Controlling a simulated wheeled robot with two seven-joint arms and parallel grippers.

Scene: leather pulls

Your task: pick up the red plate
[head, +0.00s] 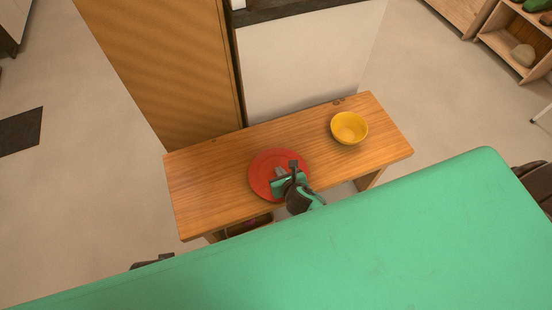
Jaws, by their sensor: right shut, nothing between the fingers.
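The red plate (263,168) lies flat on a wooden bench, left of the bench's middle. My right gripper (284,177) is over the right part of the plate and hides some of it. Its fingers are shut with nothing between them. I cannot tell from this view whether the fingers touch the plate. My left gripper is not in view.
A yellow bowl (349,127) stands on the wooden bench (215,192), to the right of the plate. A tall wooden cabinet (175,70) and a white panel (300,65) stand behind the bench. A shelf (513,45) is at the far right. Open floor lies left.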

